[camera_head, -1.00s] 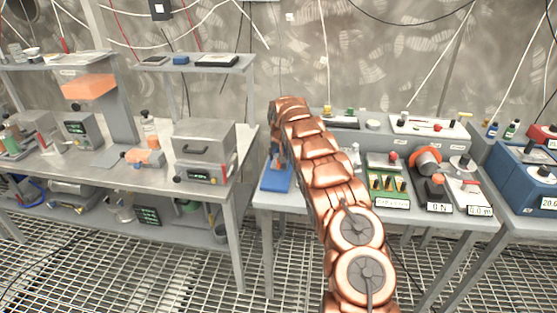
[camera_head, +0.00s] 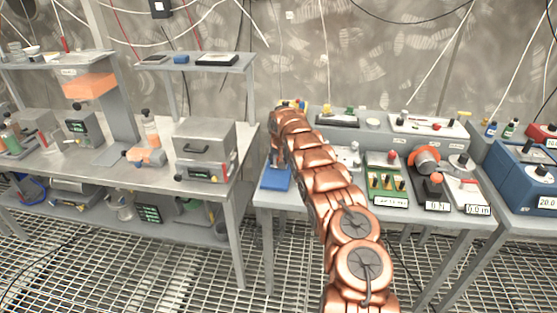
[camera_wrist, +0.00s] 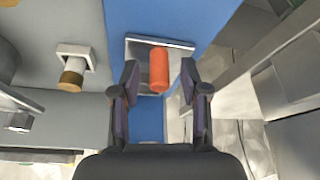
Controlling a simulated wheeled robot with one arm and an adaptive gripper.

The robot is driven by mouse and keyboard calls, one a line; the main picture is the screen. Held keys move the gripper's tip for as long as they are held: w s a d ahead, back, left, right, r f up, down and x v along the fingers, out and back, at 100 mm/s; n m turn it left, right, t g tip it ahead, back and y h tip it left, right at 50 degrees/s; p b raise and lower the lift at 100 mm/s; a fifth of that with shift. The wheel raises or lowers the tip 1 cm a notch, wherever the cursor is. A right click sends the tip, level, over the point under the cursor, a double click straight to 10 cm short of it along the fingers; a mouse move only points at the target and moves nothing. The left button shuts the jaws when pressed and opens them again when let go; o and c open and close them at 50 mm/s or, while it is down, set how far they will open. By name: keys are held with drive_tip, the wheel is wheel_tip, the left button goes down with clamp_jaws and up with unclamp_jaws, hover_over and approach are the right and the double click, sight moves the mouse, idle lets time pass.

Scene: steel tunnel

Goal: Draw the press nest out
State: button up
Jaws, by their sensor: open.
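In the wrist view an orange cylindrical handle (camera_wrist: 159,70) stands out from a grey metal piece (camera_wrist: 140,48) set on a blue base (camera_wrist: 150,18). I take the grey piece with the handle to be the press nest. My gripper (camera_wrist: 160,74) is open, with one finger on each side of the handle. A gap shows on both sides, so no grip is visible. In the head view the blue base (camera_head: 275,179) sits at the left front of the right bench. My arm hides most of the press there.
A brass-tipped knob (camera_wrist: 73,75) is left of the handle in the wrist view. In the head view the right bench holds a green panel (camera_head: 388,182) and other devices to the right. A grey box oven (camera_head: 203,150) stands on the left bench, across a gap.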

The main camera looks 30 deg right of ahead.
drive_tip(key=shift+c, duration=0.4)
clamp_jaws()
